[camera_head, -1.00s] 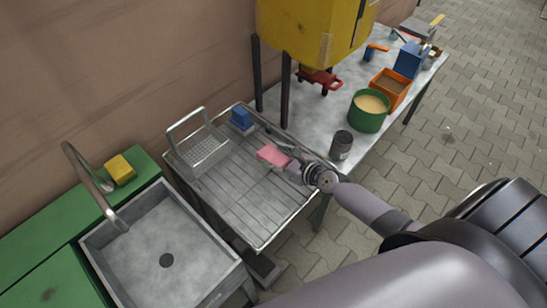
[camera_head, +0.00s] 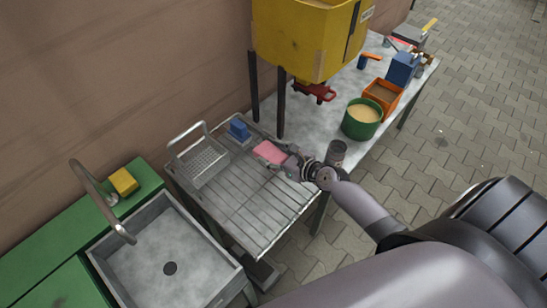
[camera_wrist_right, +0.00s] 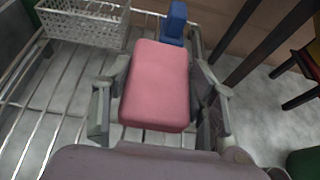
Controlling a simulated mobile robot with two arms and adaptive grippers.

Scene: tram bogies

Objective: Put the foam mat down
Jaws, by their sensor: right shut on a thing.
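The foam mat is a pink block (camera_head: 269,152) over the right part of the wire rack table (camera_head: 245,205). My right gripper (camera_head: 279,162) is shut on it. In the right wrist view the pink foam mat (camera_wrist_right: 158,88) sits between the two fingers of my right gripper (camera_wrist_right: 160,85), with rack bars below it. I cannot tell whether the mat touches the rack. My left gripper is not in view.
A wire basket (camera_head: 203,163) and a blue block (camera_head: 239,130) stand at the rack's back. A dark can (camera_head: 336,153) is right of the gripper. The sink (camera_head: 165,250) lies left. The rack's front is clear.

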